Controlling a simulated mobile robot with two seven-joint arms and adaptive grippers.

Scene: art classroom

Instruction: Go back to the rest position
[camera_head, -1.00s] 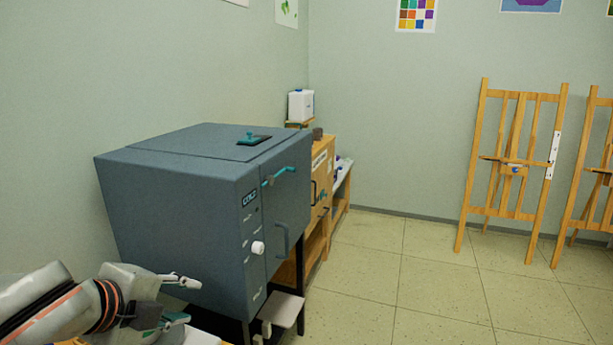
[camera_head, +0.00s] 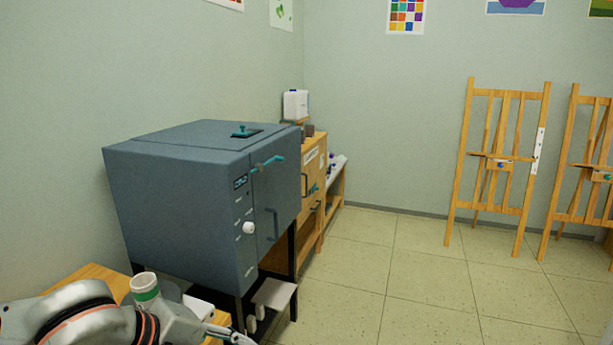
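My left arm comes in at the lower left corner, and its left gripper (camera_head: 226,336) is low at the bottom edge. One pale finger shows there; the rest is cut off by the frame, so its opening does not show. My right gripper is not in view. No object is seen in the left gripper.
A blue-grey kiln (camera_head: 180,205) with a closed front stands just beyond my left arm. A white cup with a green band (camera_head: 146,293) is beside the arm at a wooden table (camera_head: 98,276). A wooden cabinet (camera_head: 311,160) and easels (camera_head: 463,180) stand farther off. The tiled floor at right is clear.

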